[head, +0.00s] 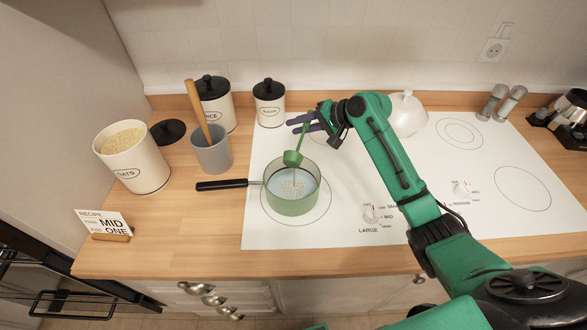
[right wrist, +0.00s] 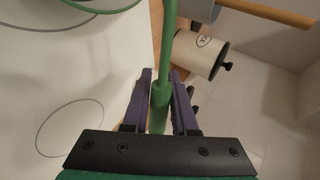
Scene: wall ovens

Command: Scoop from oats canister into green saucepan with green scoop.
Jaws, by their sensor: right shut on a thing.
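The oats canister (head: 136,165), cream with an OATS label, stands open at the left, full of pale oats. The green saucepan (head: 291,204) sits on the front left burner, its black handle pointing left. Whitish liquid and a small patch of oats show inside it. My right gripper (head: 305,122) is shut on the green scoop's handle, which also shows between the fingers in the right wrist view (right wrist: 160,95). The green scoop (head: 292,158) hangs over the saucepan's far rim, its bowl tilted; a thin pale streak shows below it. The bowl's inside is hidden. My left gripper is out of view.
A grey cup (head: 211,155) with a wooden utensil stands between the canister and cooktop. A black lid (head: 168,131), two lidded canisters and a white lidded pot (head: 407,114) are behind. A recipe card (head: 104,223) stands at front left. The right side of the cooktop is clear.

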